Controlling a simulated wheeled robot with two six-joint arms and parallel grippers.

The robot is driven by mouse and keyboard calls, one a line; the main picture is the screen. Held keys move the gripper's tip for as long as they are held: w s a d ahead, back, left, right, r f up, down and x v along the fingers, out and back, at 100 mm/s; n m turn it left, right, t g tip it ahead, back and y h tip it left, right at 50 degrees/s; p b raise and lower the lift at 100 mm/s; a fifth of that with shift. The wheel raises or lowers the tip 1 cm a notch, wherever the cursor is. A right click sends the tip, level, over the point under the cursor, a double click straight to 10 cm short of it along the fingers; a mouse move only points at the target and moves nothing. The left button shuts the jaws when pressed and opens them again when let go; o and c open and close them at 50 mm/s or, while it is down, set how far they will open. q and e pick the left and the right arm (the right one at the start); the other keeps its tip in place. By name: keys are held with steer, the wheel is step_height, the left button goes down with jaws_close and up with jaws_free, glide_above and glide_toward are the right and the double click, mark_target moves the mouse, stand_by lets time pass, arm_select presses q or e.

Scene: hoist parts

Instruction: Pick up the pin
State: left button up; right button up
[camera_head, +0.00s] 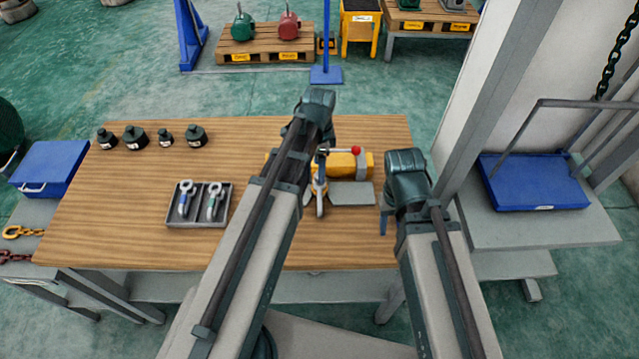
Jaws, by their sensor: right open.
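In the head view two shackles lie in a small grey tray (172,221) on the wooden table. The left shackle (184,200) has a blue-marked part and the right shackle (214,202) a green-marked one. I cannot tell a loose pin apart. A yellow device (343,165) with a red ball knob (356,150) stands right of my left arm, with upright grey metal at its left end. My right gripper (385,221) is open, pointing down near the table's right edge, apart from the tray.
Several dark weights (135,137) stand at the table's back left. A flat grey plate (352,193) lies before the yellow device. A blue case (535,182) rests on a side bench at right, near a grey post. The table's left front (110,225) is clear.

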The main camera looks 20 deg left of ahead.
arm_select(q)
steer(key=shift+w+f+b, duration=0.15)
steer(key=shift+f+b, duration=1.2)
steer(key=shift+w+f+b, duration=0.1)
steer(key=shift+f+b, duration=1.2)
arm_select(e)
steer(key=shift+f, duration=2.65)
steer(key=shift+r, duration=0.1)
arm_select(q)
steer(key=shift+r, duration=0.1)
jaws_close()
